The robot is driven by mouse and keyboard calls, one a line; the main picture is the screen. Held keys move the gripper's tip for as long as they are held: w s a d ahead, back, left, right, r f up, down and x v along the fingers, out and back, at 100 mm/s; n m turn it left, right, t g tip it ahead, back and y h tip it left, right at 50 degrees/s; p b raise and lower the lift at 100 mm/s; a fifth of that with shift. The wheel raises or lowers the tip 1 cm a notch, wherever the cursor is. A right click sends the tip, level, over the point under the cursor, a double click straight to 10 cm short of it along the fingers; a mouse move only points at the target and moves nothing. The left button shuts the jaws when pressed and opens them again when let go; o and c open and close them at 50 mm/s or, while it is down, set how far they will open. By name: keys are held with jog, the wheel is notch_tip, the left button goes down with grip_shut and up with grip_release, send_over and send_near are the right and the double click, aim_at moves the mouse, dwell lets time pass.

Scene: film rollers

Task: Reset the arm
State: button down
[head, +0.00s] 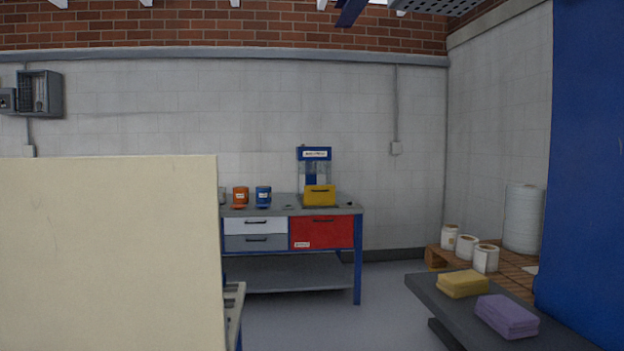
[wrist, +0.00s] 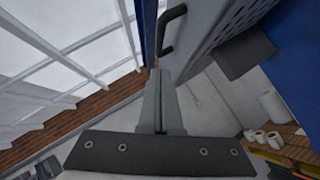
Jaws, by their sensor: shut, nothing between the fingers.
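My gripper (wrist: 160,76) shows in the wrist view. Its two grey fingers are together with nothing between them, above a dark bar with bolts. It points toward a grey panel with a black handle (wrist: 172,30), high near the windows. I cannot tell how far the fingers are from that panel. My arm and gripper do not show in the head view.
A large cream panel (head: 108,255) blocks the left of the head view. A blue-legged workbench (head: 300,208) stands at the back wall. A dark bench (head: 450,301) with a yellow sponge (head: 463,284) and a purple sponge (head: 507,317) is at right, beside a blue panel (head: 590,180). Grey floor (head: 330,318) between is clear.

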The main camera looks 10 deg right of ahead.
jog(key=w+a+f+n+t+y, duration=0.15)
jog(key=a+f+n+y, duration=0.55)
jog(key=n, duration=0.7)
jog(key=w+a+f+n+t+y, duration=0.1)
jog(key=w+a+f+n+y, duration=0.25)
jog(key=n+y, duration=0.8)
jog(key=w+a+f+n+g, duration=0.1)
jog(key=a+f+n+g, duration=0.2)
jog(key=f+n, duration=0.5)
jog(key=a+f+n+g, duration=0.25)
jog(key=f+n, duration=0.35)
jog(key=f, duration=0.5)
notch_tip(320, 180, down, 19)
jog(key=s+d+n+g+h, duration=0.2)
jog(key=s+n+g, duration=0.1)
jog(key=n+g, duration=0.3)
jog(key=s+d+f+n+g+h, duration=0.25)
jog(key=s+f, duration=0.25)
jog(key=f, duration=0.6)
jog(key=s+d+f+n+g+h, duration=0.2)
jog(key=s+d+f+g, duration=0.3)
jog(key=f, duration=0.5)
notch_tip(320, 180, up, 24)
jog(key=s+p, duration=0.1)
jog(key=p, duration=2.4)
jog(key=shift+s+a+r+n, duration=0.2)
jog(key=shift+a+n, duration=0.05)
jog(key=shift+n, duration=0.15)
